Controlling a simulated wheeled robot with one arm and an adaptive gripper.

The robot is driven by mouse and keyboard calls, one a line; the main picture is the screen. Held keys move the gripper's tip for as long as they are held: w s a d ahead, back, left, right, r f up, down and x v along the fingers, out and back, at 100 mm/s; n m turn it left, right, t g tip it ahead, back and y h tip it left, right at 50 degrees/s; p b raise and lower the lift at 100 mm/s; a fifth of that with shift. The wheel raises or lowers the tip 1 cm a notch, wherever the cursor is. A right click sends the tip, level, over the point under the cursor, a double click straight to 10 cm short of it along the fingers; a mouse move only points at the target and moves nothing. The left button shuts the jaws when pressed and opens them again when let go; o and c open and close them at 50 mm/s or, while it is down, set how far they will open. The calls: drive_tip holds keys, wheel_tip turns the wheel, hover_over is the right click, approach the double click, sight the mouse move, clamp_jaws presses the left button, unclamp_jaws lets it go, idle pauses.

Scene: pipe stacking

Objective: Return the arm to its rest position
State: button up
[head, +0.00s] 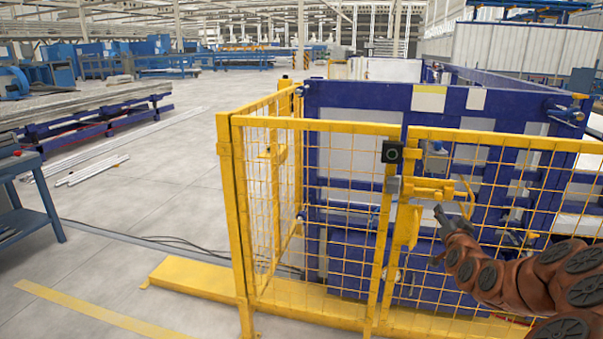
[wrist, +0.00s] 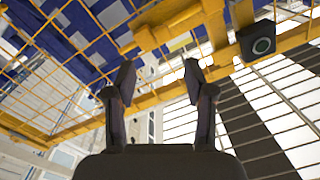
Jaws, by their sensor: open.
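My arm (head: 510,278), reddish-brown with dark round joint covers, reaches in from the lower right in the head view. My gripper (head: 440,212) is at its end, in front of the yellow mesh fence and near the yellow latch (head: 432,190). In the wrist view my gripper (wrist: 158,82) has its two dark fingers apart with nothing between them. Beyond the fingers are a yellow fence bar and the mesh. Whether a fingertip touches the fence, I cannot tell.
The yellow mesh fence (head: 240,200) has a black box with a round button (head: 392,152). A blue frame (head: 345,97) stands behind it. A blue table (head: 30,215) is at the left. Open grey floor (head: 150,220) lies left of the fence.

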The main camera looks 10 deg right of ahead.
drive_tip(key=w+a+n+g+y, duration=0.2)
drive_tip(key=a+n+y, duration=0.3)
drive_tip(key=a, duration=1.2)
drive_tip(key=s+a+f+n+g+y+p, duration=0.1)
drive_tip(key=s+a+f+n+g+y, duration=0.15)
drive_tip(key=s+a, duration=0.35)
drive_tip(key=s+a+f+n+g+y, duration=0.1)
drive_tip(key=s+a+g, duration=0.2)
drive_tip(key=a, duration=0.5)
drive_tip(key=s+a+g, duration=0.3)
drive_tip(key=s, duration=0.9)
drive_tip(key=s+a+n+g+p, duration=0.1)
drive_tip(key=s+a+g, duration=0.2)
drive_tip(key=s, duration=0.9)
drive_tip(key=s+a+n+g, duration=0.1)
drive_tip(key=s+a+g, duration=0.2)
drive_tip(key=s, duration=0.9)
drive_tip(key=shift+s+a+g+h+p, duration=0.25)
drive_tip(key=shift+g+h+p, duration=0.1)
drive_tip(key=shift+g, duration=0.4)
drive_tip(key=shift+c, duration=0.3)
drive_tip(key=shift+c, duration=0.8)
drive_tip(key=shift+d, duration=0.15)
